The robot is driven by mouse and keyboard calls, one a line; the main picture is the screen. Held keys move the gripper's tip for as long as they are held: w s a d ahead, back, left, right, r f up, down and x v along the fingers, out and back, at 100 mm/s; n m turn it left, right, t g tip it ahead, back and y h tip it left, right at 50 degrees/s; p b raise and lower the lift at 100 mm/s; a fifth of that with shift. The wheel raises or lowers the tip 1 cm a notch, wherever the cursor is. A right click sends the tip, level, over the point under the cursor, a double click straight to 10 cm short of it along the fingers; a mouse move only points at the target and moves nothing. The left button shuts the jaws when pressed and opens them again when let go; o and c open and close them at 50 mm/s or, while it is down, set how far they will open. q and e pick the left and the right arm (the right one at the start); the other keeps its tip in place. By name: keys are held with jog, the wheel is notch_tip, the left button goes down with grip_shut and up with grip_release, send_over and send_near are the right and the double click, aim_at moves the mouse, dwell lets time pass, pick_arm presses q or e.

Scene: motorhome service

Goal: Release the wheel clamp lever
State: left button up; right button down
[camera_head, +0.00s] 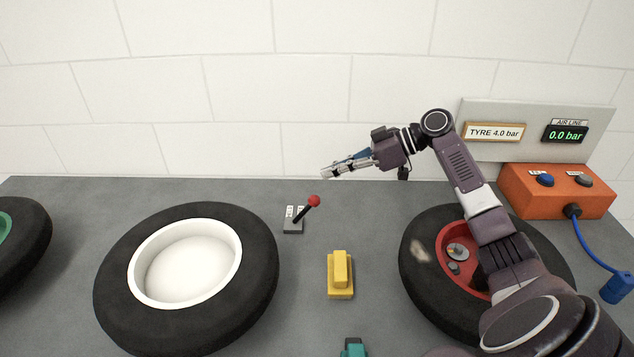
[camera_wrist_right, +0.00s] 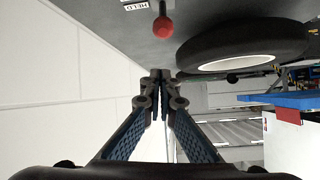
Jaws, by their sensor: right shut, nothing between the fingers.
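The clamp lever (camera_head: 305,208) has a red ball knob on a dark stick, which leans to the right from a small grey base (camera_head: 293,221) with white labels. My right gripper (camera_head: 326,171) is shut and empty, above and a little behind the knob, pointing left. In the right wrist view the shut fingertips (camera_wrist_right: 160,76) show in the middle, apart from the red knob (camera_wrist_right: 163,27) at the top. A label near the knob there seems to read "HELD". My left gripper is in neither view.
A tyre with a white rim (camera_head: 187,280) lies left of the lever. A tyre with a red hub (camera_head: 415,262) lies right, partly hidden by my right arm. A yellow block (camera_head: 340,274) stands between them. An orange box (camera_head: 557,191) with buttons and a blue hose sits back right.

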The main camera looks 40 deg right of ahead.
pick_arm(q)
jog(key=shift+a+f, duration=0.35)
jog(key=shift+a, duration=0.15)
pick_arm(e)
jog(key=v, duration=0.3)
jog(key=shift+f, duration=0.1)
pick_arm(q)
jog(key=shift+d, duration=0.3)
